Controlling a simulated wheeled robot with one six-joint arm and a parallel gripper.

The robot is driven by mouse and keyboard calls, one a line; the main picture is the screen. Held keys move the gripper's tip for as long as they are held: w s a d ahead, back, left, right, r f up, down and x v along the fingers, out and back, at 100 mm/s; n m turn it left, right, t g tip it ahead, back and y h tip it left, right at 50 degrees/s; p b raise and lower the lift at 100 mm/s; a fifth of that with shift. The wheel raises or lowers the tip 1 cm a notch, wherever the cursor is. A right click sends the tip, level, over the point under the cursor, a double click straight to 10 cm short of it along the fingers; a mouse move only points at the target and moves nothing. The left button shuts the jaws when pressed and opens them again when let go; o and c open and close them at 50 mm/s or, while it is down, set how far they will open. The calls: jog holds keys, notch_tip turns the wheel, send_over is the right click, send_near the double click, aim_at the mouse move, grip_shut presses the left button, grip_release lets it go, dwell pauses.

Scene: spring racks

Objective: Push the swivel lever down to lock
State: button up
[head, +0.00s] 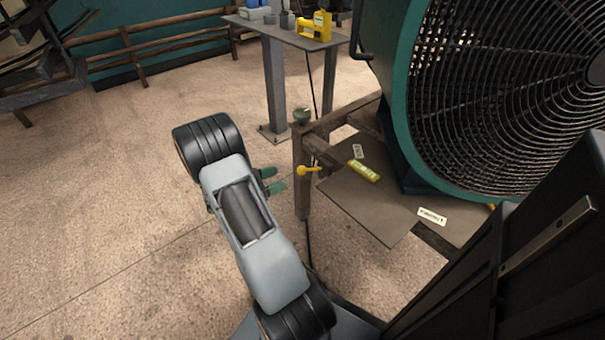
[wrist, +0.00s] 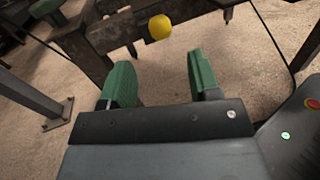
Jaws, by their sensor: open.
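The swivel lever (head: 309,170) is yellow and mounted on the side of the wooden stand. It sticks out roughly sideways, with its rounded knob towards my gripper. My gripper (head: 272,180) has green fingers and is open and empty, to the left of the lever and apart from it. In the wrist view, the lever's yellow knob (wrist: 160,27) shows ahead of my gripper (wrist: 160,72), above the gap between the two spread fingers. The rest of the lever is mostly hidden behind the knob there.
A large green fan (head: 398,110) stands on the right behind the stand's grey board (head: 365,205). A yellow-green level (head: 363,171) and small labels lie on the board. A metal table (head: 262,32) stands at the back. The floor to the left is clear.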

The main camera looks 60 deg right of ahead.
aim_at(302, 169)
jog(key=b+x, duration=0.2)
jog(key=x, duration=0.7)
jog(key=shift+s+d, duration=0.2)
grip_shut()
